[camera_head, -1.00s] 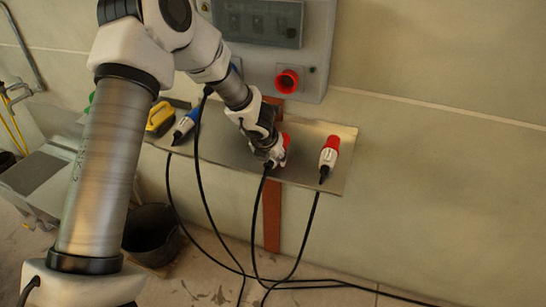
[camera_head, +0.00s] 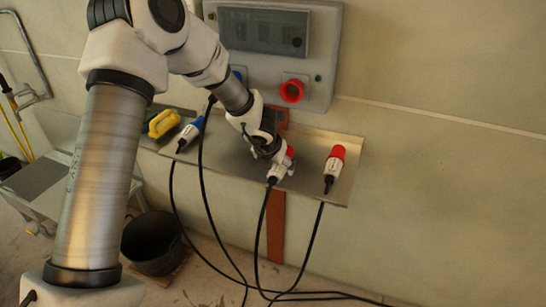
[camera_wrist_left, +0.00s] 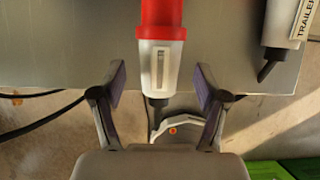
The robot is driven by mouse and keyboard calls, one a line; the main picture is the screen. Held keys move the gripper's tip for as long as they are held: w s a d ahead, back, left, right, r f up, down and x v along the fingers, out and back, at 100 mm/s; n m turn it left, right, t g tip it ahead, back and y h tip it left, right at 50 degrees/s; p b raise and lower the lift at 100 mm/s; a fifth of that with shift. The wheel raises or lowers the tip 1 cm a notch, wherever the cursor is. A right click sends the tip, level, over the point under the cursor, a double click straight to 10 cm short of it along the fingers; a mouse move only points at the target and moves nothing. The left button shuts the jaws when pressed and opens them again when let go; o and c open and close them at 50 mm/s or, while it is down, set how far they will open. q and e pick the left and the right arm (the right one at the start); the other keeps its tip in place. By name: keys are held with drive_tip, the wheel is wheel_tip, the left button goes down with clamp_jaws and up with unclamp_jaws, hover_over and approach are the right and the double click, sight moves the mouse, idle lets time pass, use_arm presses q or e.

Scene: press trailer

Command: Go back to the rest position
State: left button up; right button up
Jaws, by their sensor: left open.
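My left gripper (camera_head: 266,152) is at the metal shelf (camera_head: 228,160), just up and left of a red and white plug (camera_head: 282,168) with a black cable. In the left wrist view the gripper (camera_wrist_left: 160,82) is open, with one finger on each side of the plug's white lower part (camera_wrist_left: 158,66). Gaps show between both fingers and the plug. The plug lies on the shelf, its cable hanging over the front edge. My right gripper is not in view.
Another red and white plug (camera_head: 334,168) lies to the right on the shelf. A blue and white plug (camera_head: 191,134) and a yellow object (camera_head: 163,123) are to the left. A grey panel with a red socket (camera_head: 291,91) is above. A dark bucket (camera_head: 152,241) stands below.

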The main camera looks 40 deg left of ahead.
use_arm(q)
drive_tip(key=v, duration=1)
drive_tip(key=s+d+f+m+g+y, duration=0.15)
drive_tip(key=s+f+m, duration=0.35)
drive_tip(key=f, duration=0.5)
drive_tip(key=s+f+m+g, duration=0.3)
drive_tip(key=s+f, duration=0.5)
drive_tip(key=f, duration=0.1)
drive_tip(key=s+f+m+g+y, duration=0.1)
drive_tip(key=s+f+m+g, duration=0.25)
drive_tip(key=s+f, duration=0.45)
drive_tip(key=s+d+f+m+t, duration=0.1)
drive_tip(key=s+d+f+m, duration=0.2)
drive_tip(key=s+f+m, duration=0.65)
drive_tip(key=d+r+m+t+h, duration=0.1)
drive_tip(key=d+m, duration=0.6)
drive_tip(key=m, duration=1)
drive_tip(key=w+r+h, duration=0.1)
drive_tip(key=h, duration=0.1)
drive_tip(key=shift+t+h, duration=0.3)
drive_tip(key=shift+h, duration=0.05)
